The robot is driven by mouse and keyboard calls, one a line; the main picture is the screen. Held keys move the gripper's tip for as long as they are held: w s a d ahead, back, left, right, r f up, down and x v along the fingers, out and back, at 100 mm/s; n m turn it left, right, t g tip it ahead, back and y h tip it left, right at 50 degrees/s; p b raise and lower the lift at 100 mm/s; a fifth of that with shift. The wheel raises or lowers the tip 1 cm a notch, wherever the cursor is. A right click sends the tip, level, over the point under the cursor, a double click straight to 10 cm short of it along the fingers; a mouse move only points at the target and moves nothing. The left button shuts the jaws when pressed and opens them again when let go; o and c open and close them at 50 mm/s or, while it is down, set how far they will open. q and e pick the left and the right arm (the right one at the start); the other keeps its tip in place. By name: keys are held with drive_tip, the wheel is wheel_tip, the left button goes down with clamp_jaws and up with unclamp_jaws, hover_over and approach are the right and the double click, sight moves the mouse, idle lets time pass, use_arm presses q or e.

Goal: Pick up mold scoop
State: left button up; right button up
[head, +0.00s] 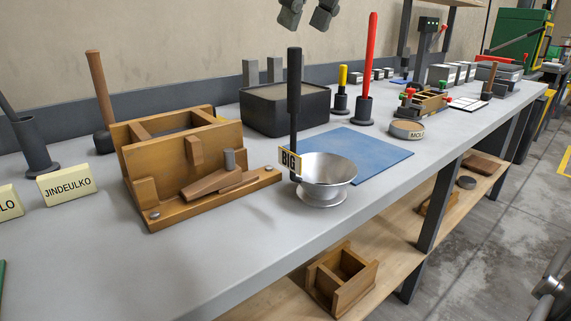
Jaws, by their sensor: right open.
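A shallow round grey pan (406,130) carries a label that seems to read MOLD. It sits on the bench right of the blue mat, and I cannot tell whether it is the mold scoop. A silver bowl-shaped scoop (327,172) with a tall black upright handle and a BIG tag stands nearer, at the mat's front left corner. My right gripper (308,16) shows at the top edge, its two dark fingers apart and empty. It is high in the picture, well above the bench things.
The front bench edge is clear. A wooden box (340,278) lies on the shelf below.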

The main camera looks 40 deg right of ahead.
sight(299, 48)
drive_tip(key=shift+f, duration=0.4)
drive_tip(key=x, duration=0.6)
drive_tip(key=shift+w+d+f, duration=0.25)
drive_tip(key=shift+f, duration=0.05)
clamp_jaws()
